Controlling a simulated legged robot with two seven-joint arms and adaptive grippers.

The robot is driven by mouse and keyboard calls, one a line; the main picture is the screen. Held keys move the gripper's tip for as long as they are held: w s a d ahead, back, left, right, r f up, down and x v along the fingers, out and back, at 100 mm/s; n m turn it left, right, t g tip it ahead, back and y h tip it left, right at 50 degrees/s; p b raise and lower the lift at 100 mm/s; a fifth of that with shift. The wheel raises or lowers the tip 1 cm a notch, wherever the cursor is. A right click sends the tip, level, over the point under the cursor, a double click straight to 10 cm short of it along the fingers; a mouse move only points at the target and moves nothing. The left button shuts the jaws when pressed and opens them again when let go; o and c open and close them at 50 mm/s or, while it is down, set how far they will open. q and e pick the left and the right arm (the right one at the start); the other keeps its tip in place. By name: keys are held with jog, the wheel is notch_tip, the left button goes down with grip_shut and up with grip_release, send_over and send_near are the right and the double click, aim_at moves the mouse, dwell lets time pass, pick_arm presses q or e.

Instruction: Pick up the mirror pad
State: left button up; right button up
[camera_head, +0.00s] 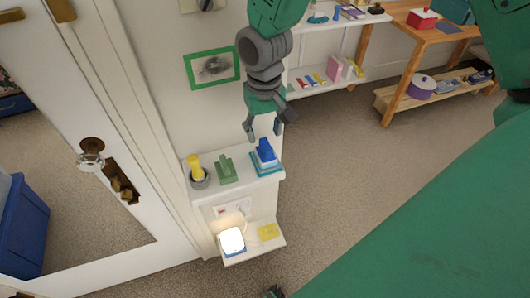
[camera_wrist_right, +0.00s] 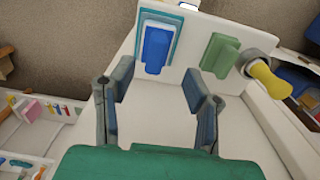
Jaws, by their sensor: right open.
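Two handled pads stand on the white ledge (camera_head: 247,187): a green one (camera_head: 226,169) in the middle and a blue one (camera_head: 265,153) on a teal base at the right end. I cannot tell by sight which is the mirror pad. The blue pad (camera_wrist_right: 157,48) and the green pad (camera_wrist_right: 219,56) also show in the right wrist view. My right gripper (camera_head: 264,130) is open and empty, above the ledge close to the blue pad. In the right wrist view its fingers (camera_wrist_right: 160,88) point toward the pads without touching them.
A yellow-handled tool (camera_head: 195,166) stands in a grey cup (camera_head: 199,180) left of the green pad. A lower shelf holds a glowing lamp (camera_head: 232,240) and a yellow block (camera_head: 268,231). A door (camera_head: 70,110) is at the left. Carpet (camera_head: 335,150) to the right is clear.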

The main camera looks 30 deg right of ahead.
aim_at(265, 143)
jog(key=shift+w+d+f, duration=0.1)
jog(key=shift+d+f, duration=0.05)
jog(key=shift+f, duration=1.35)
jog(key=shift+w+d+f, duration=0.1)
jog(key=shift+f, duration=1.4)
grip_shut()
